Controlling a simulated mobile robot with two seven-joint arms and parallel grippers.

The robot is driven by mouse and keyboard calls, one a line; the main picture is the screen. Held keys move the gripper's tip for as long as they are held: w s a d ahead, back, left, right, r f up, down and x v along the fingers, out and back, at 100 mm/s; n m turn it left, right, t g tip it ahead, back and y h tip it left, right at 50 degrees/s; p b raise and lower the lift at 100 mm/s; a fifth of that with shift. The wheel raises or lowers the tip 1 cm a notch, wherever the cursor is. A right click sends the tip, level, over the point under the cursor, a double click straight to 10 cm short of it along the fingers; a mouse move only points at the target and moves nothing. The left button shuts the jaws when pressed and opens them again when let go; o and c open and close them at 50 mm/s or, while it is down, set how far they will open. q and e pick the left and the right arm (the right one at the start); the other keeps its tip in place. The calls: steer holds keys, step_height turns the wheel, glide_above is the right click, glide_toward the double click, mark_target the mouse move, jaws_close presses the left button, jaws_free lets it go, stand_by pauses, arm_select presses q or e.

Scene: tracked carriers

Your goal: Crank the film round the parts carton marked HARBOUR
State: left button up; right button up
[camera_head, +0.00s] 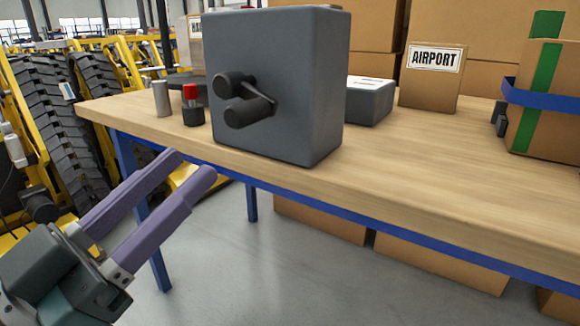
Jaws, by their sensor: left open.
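A large grey box (310,70) with a black crank (258,101) on its front-left face stands near the front edge of the table. The crank has two dark round ends, one above the other. Behind the box, at its left, a small carton (180,52) is mostly hidden; its label shows only partly and I cannot read it in full. A dark base (183,79) shows under it. No film can be made out around it. My left gripper (191,164) has two long purple fingers, apart and empty, below and left of the crank, short of the table. My right gripper is not in view.
On the wooden table (430,170) stand a grey cylinder (161,98), a red-topped black item (191,105), a dark grey box (370,102), an AIRPORT carton (430,92) and a carton with green tape and a blue strap (548,135). Tracked yellow machines (45,110) stand left. The table's front right is clear.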

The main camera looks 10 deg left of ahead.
mark_target(231, 126)
arm_select(q)
steer(key=x, duration=1)
steer(key=shift+w+d+b, duration=0.1)
steer(key=shift+b, duration=0.2)
jaws_close()
